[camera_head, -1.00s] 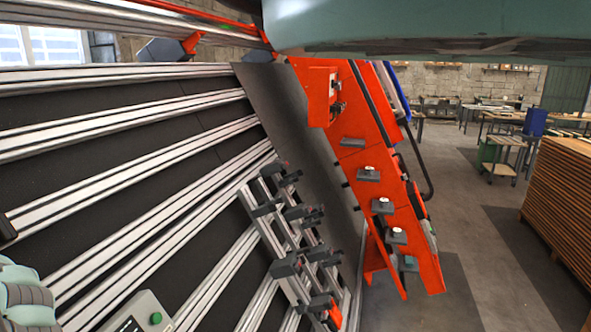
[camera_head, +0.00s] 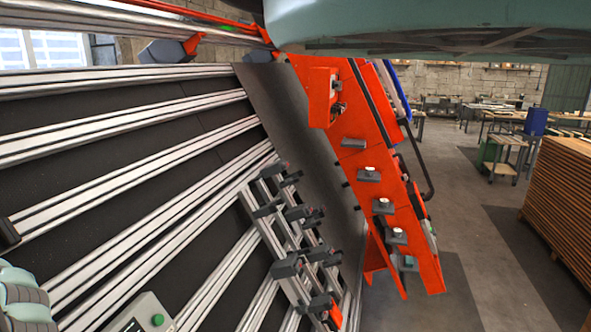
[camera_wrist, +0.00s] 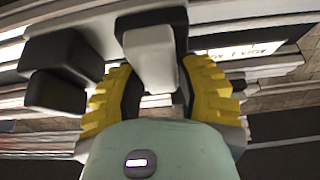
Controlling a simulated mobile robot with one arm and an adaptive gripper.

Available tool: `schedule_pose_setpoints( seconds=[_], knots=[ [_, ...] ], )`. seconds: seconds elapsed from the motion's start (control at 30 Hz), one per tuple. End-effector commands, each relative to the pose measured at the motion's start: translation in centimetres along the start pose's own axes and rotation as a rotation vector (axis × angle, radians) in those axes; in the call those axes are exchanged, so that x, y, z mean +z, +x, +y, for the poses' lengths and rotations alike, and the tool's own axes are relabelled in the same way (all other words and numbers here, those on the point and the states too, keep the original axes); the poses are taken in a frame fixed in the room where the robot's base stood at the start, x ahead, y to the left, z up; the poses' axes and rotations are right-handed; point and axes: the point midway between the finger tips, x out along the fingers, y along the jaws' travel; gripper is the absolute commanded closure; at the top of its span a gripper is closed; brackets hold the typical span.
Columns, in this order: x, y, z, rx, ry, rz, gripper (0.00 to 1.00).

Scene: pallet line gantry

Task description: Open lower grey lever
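My gripper (camera_wrist: 158,75) has two ridged yellow fingers with dark inner pads, set apart on either side of a light grey lever-like block (camera_wrist: 152,55). The block's near end reaches between the fingertips; I cannot tell whether the pads touch it. Two dark blocks stand to its left, the nearer one (camera_wrist: 55,93) beside the left finger. Which lever this is cannot be told from the wrist view alone. In the head view my gripper does not show clearly, and no lever there can be surely matched to the grey block.
Silver rails (camera_head: 120,120) run across a dark panel at the left. A frame of dark clamps (camera_head: 290,267) stands low in the middle. A red stand (camera_head: 375,185) leans beside it. A grey box with a green button (camera_head: 157,320) sits at the bottom. Open floor lies right.

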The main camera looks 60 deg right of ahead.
Motion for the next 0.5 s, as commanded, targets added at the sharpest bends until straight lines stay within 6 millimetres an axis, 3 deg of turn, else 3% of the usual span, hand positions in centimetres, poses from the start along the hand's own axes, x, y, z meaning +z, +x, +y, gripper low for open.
schedule_pose_setpoints(
  seconds=[0.03, 0.3, 0.5],
  knots=[
    [0.00, 0.01, -0.02, 0.000, 0.000, 0.000, 0.72],
    [0.00, 0.00, 0.00, 0.000, 0.000, 0.000, 1.00],
    [0.14, 0.01, 0.01, -0.001, -0.003, -0.001, 1.00]
  ],
)
